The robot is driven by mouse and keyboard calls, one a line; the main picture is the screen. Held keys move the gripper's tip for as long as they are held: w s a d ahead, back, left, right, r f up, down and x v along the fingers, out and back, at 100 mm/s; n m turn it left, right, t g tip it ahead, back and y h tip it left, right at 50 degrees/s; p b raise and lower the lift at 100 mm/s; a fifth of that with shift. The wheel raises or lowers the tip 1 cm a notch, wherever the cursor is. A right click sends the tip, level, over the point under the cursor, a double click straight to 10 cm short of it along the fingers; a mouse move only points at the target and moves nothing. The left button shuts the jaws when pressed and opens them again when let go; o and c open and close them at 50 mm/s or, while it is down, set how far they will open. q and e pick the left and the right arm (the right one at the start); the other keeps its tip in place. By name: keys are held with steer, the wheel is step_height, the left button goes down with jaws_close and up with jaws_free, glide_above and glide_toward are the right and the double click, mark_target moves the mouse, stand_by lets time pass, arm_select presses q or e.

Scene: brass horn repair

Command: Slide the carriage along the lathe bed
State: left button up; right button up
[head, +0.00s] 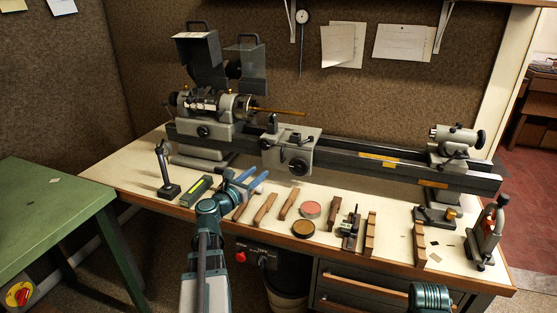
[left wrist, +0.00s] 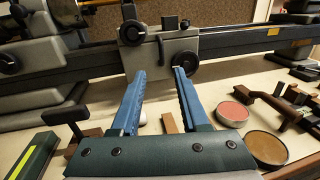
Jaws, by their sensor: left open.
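The grey carriage (head: 283,150) sits on the dark lathe bed (head: 345,158), just right of the headstock (head: 205,118). A round black handwheel (head: 298,167) is on the carriage's front. My left gripper (head: 259,177) is open and empty, in front of and below the carriage, with its blue fingers pointing toward it. In the left wrist view the carriage (left wrist: 150,50) is straight ahead, beyond the gripper's fingertips (left wrist: 159,75). The handwheel (left wrist: 184,66) shows just beyond the right fingertip; I cannot tell whether they touch.
The tailstock (head: 453,145) stands at the bed's right end; the bed between it and the carriage is clear. Wooden pieces (head: 265,207), a pink tin (head: 310,209), a brown tin (head: 303,229) and small tools lie along the bench (head: 130,185) front. A green table (head: 50,205) stands left.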

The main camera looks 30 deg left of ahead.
arm_select(q)
glide_toward(278, 156)
steer(key=w+d+r, duration=0.1)
steer(key=w+r, duration=0.1)
steer(key=w, duration=0.1)
steer(key=w+d+r, duration=0.1)
steer(key=w, duration=0.1)
steer(key=shift+w+d+r, duration=0.1)
steer(key=shift+w+d, duration=0.1)
steer(key=shift+d, duration=0.1)
jaws_close()
stand_by(1.3)
